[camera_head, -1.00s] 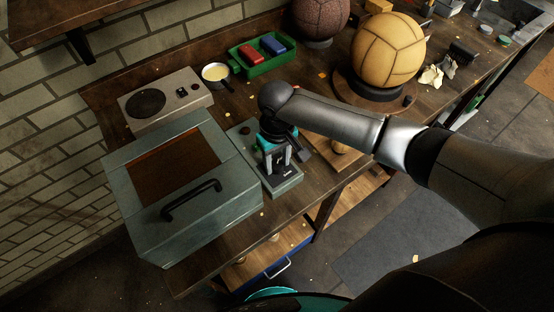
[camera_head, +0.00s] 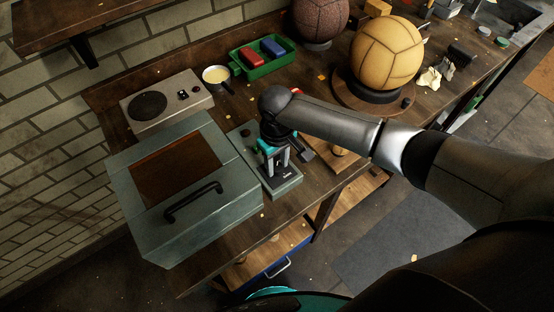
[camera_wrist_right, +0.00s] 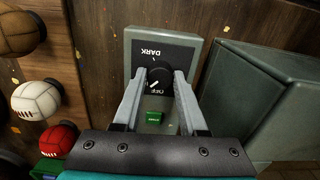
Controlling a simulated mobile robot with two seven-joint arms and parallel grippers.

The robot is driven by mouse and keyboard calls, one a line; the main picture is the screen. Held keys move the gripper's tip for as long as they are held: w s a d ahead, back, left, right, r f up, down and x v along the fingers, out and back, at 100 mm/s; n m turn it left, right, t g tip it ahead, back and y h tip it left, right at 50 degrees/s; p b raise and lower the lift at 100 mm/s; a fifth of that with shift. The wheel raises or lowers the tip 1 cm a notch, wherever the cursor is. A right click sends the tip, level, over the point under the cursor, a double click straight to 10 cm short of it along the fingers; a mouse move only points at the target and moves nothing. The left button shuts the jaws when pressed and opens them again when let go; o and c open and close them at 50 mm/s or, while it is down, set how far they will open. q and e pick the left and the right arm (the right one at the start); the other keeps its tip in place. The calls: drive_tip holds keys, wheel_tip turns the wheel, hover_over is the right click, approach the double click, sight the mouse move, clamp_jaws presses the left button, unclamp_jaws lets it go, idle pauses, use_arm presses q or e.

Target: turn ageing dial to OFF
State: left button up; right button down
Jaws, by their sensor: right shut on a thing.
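The ageing dial (camera_wrist_right: 159,73) is a round black knob with a white mark, seen in the right wrist view on a grey-green control box (camera_wrist_right: 185,44). The word DARK is printed beyond it, and white OFF lettering shows at its near side. The mark's exact direction is hard to read. My right gripper (camera_wrist_right: 158,80) is shut on the dial, one finger on each side. In the head view, my right gripper (camera_head: 277,168) points down onto the control box (camera_head: 287,188) and hides the dial. My left gripper is not in view.
A grey-green cabinet (camera_head: 215,222) with a brown window and black handle stands left of the control box. A hotplate (camera_head: 190,108), pan (camera_head: 216,76), green tray (camera_head: 254,70) and large yellow ball (camera_head: 387,54) stand farther along the bench. A green button (camera_wrist_right: 154,116) is near the fingers.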

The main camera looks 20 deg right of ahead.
sight(277, 166)
drive_tip(key=shift+r+n+p, duration=0.15)
drive_tip(key=shift+n+p, duration=0.55)
drive_tip(key=shift+n, duration=0.1)
drive_tip(key=n+p, duration=0.1)
drive_tip(key=n, duration=0.1)
drive_tip(key=shift+n+p, duration=0.3)
drive_tip(key=shift+p, duration=0.05)
drive_tip(key=n+p, duration=0.1)
drive_tip(key=n, duration=0.3)
drive_tip(key=shift+p, duration=0.3)
drive_tip(key=shift+n, duration=0.3)
drive_tip(key=shift+c, duration=2.2)
unclamp_jaws()
wheel_tip(277, 166, up, 15)
drive_tip(key=p, duration=0.1)
drive_tip(key=shift+p, duration=0.3)
